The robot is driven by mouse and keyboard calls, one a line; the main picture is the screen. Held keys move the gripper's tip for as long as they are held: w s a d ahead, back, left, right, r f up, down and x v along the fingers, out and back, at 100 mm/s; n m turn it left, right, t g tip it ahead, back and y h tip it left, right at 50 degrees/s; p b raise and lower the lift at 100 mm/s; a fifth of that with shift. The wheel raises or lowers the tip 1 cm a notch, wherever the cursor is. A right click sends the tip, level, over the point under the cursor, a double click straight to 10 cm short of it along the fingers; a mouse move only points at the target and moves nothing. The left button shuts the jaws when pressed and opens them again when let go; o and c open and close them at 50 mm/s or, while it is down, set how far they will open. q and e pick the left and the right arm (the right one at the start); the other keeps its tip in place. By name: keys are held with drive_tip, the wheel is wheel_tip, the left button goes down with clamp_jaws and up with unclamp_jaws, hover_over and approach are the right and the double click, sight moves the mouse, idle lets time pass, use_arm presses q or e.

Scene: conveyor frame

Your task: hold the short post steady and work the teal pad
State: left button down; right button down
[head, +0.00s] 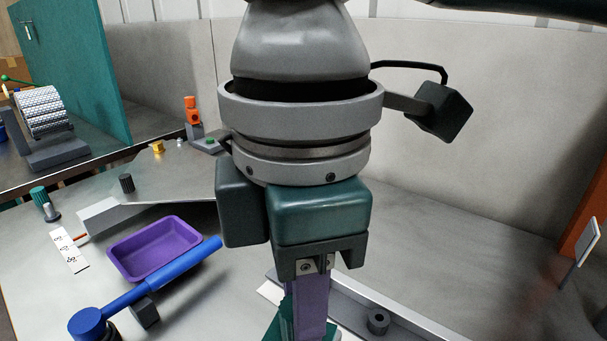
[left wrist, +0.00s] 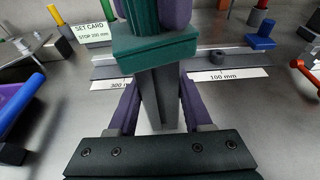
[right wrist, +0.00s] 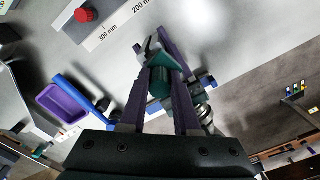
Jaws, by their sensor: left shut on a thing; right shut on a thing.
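The short grey post (left wrist: 157,95) stands upright in the left wrist view, between the purple fingers of my left gripper (left wrist: 158,108), which is shut on it. The teal pad (left wrist: 155,47) is a flat block across the post's top, with a ribbed teal grip (left wrist: 143,14) above it. My right gripper (head: 313,305) points down in the head view, shut on the teal grip, which shows between its purple fingers in the right wrist view (right wrist: 160,82). Part of the teal piece (head: 279,328) shows at the head view's bottom edge. My left gripper is outside the head view.
A purple tray (head: 120,264) and a blue bar (head: 150,284) lie left of my right gripper. A rail (head: 410,318) with a dark round peg (head: 377,321) runs at right. A set card (left wrist: 92,33) reads "STOP 200 mm".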

wheel_tip(320, 180, up, 8)
drive_tip(key=s+a, duration=0.1)
drive_tip(key=s, duration=0.1)
drive_tip(key=shift+s+a, duration=0.25)
drive_tip(key=shift+a, duration=0.15)
idle(0.4)
idle(0.5)
